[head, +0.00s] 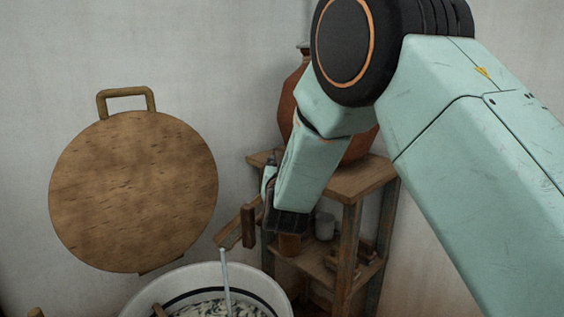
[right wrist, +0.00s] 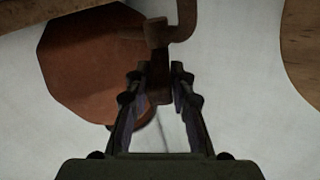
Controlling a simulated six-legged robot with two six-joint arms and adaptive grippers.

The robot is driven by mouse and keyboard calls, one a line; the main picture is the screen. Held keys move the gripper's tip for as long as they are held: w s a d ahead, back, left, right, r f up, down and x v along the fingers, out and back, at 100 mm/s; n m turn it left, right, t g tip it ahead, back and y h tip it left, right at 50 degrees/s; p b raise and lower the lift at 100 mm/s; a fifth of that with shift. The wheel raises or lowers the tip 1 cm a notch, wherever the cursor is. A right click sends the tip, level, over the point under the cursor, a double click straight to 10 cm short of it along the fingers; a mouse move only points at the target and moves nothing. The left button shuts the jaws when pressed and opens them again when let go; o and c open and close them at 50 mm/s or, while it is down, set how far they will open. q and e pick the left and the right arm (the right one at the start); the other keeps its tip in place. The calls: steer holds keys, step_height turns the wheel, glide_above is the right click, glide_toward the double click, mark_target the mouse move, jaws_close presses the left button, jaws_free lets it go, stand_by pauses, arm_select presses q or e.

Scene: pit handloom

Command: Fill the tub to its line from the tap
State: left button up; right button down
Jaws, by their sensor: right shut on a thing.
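The white tub (head: 266,287) is at the bottom of the head view, cut off by the edge. A dark line runs round its inner wall, and the pale, dark-flecked surface (head: 205,308) lies below that line at the back. A thin pale column, which looks like water (head: 225,272), drops into the tub from under the brown tap (head: 248,225). My right gripper (head: 268,198) is at the tap beside the stand. In the right wrist view the fingers (right wrist: 160,80) are shut on the tap's brown handle (right wrist: 159,88). My left gripper is not in view.
A terracotta jar (right wrist: 85,60) stands on a wooden stand (head: 352,186), largely behind my right arm. Small pots (head: 324,226) sit on the lower shelf. A round wooden board (head: 133,190) with a handle leans at the wall on the left.

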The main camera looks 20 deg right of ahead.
steer(key=shift+w+a+r+h, duration=0.1)
steer(key=shift+a+h, duration=0.1)
steer(key=shift+h, duration=0.1)
steer(key=c, duration=1.2)
jaws_free()
steer(key=shift+o, duration=0.3)
steer(key=shift+m, duration=0.3)
steer(key=v, duration=0.7)
steer(key=shift+s, duration=0.25)
